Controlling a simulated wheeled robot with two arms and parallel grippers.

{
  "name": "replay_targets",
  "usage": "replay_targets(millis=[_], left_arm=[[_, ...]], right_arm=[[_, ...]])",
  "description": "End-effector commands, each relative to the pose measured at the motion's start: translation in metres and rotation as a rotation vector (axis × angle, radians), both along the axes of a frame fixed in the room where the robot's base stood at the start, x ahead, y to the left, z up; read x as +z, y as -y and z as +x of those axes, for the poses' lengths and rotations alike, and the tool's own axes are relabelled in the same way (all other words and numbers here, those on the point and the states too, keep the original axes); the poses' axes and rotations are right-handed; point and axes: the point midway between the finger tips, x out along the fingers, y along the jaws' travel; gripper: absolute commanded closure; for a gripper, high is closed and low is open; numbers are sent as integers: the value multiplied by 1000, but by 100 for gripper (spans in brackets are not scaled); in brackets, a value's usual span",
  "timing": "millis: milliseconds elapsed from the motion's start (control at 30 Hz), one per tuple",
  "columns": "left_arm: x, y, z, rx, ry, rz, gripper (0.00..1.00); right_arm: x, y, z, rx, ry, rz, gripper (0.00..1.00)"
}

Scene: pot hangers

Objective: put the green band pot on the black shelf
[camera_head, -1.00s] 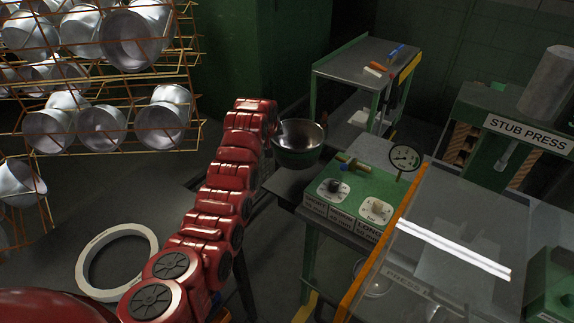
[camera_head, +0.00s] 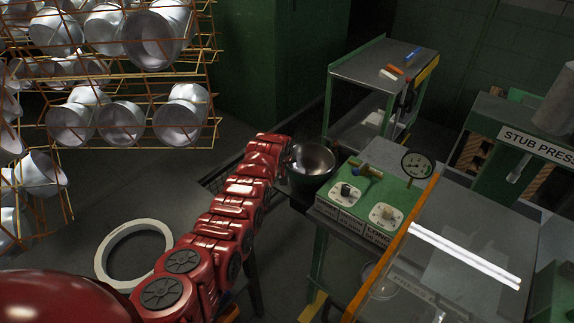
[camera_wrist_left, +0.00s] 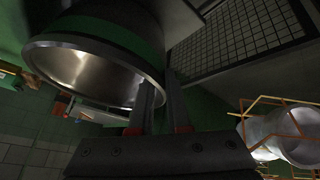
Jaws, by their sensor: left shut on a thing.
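The pot (camera_head: 316,172) is a metal bowl-like vessel with a shiny inside, beside the left edge of the green-panelled bench. In the left wrist view the pot (camera_wrist_left: 75,69) is close up at upper left, with a green band below its rim. My left gripper (camera_wrist_left: 160,100) is shut on the pot's rim, with one finger seen against the inside. In the head view its fingers are mostly hidden by my red arm. My right gripper is not in view. I cannot tell for sure which surface is the black shelf; a dark mesh panel (camera_wrist_left: 240,40) shows in the wrist view.
A bench with a green control panel (camera_head: 365,200) and a gauge (camera_head: 418,164) stands right of the pot. A grey-topped cart (camera_head: 372,66) with tools is behind. An orange wire rack (camera_head: 140,147) of metal pots is at left. A white ring (camera_head: 107,252) lies on the floor.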

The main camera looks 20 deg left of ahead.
Motion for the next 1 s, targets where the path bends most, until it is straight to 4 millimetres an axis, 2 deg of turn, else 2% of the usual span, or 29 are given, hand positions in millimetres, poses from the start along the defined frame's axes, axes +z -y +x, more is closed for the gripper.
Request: replay_targets(millis=[33, 67, 200, 633, 1000], left_arm=[[-1, 0, 1, 0, 4, 0, 100], [0, 0, 1, 0, 3, 0, 80], [0, 0, 0, 0, 2, 0, 55], [2, 0, 0, -1, 2, 1, 55], [24, 2, -16, 0, 4, -1, 55]], right_arm=[[-2, 0, 0, 0, 0, 0, 74], [-1, 0, 0, 0, 0, 0, 74], [-1, 0, 0, 0, 0, 0, 74], [-1, 0, 0, 0, 0, 0, 74], [-9, 0, 0, 0, 0, 0, 74]])
